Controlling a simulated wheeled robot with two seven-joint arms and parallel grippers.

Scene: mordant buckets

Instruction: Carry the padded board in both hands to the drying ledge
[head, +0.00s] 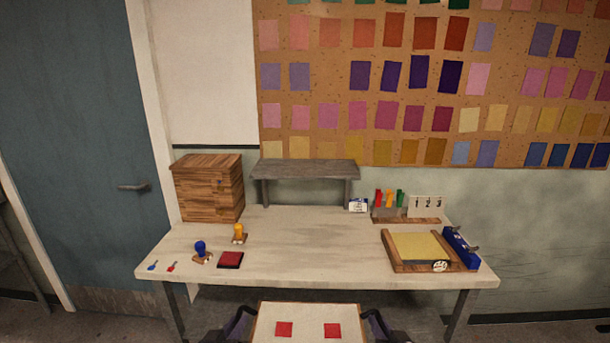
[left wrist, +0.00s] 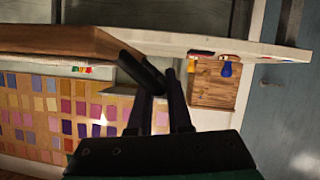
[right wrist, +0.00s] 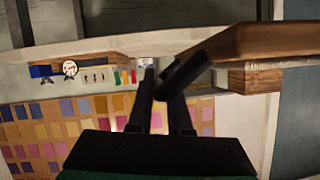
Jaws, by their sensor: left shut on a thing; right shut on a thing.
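The padded board (head: 308,316) is pale on top with two red square patches, at the bottom edge of the head view, in front of the table. Its near part is cut off. Its wooden edge shows in the left wrist view (left wrist: 60,42) and the right wrist view (right wrist: 270,42). My left gripper (head: 238,322) is shut on the dark handle at its left side. My right gripper (head: 376,325) is shut on the dark handle at its right side. The drying ledge, probably the grey raised shelf (head: 305,170), stands at the table's back, its top bare.
On the table (head: 310,235) a wooden box (head: 208,190) stands left of the shelf. Two stamps and a red pad (head: 230,260) lie front left. A wooden tray (head: 388,254) and a blue item (head: 460,248) sit at right. The table's middle is clear.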

